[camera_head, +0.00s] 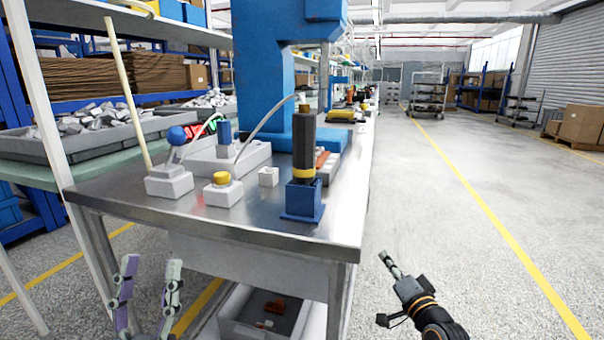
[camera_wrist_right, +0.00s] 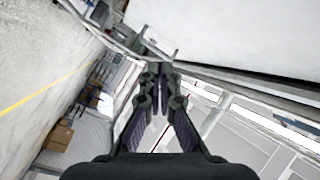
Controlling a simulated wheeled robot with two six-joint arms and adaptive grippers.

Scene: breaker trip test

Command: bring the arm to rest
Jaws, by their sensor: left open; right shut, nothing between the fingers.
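My left gripper (camera_head: 149,264) is at the bottom left of the head view, in front of the metal workbench (camera_head: 310,228). Its two fingers point up and stand apart, with nothing between them. My right gripper (camera_head: 388,258) is to the right of the workbench's front corner, over the open floor. Its fingers are together and hold nothing. In the right wrist view its fingers (camera_wrist_right: 159,75) reach forward and nearly meet. Neither gripper touches anything in view.
A grey bin (camera_head: 232,328) sits below. Floor (camera_head: 450,230) to the right is clear.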

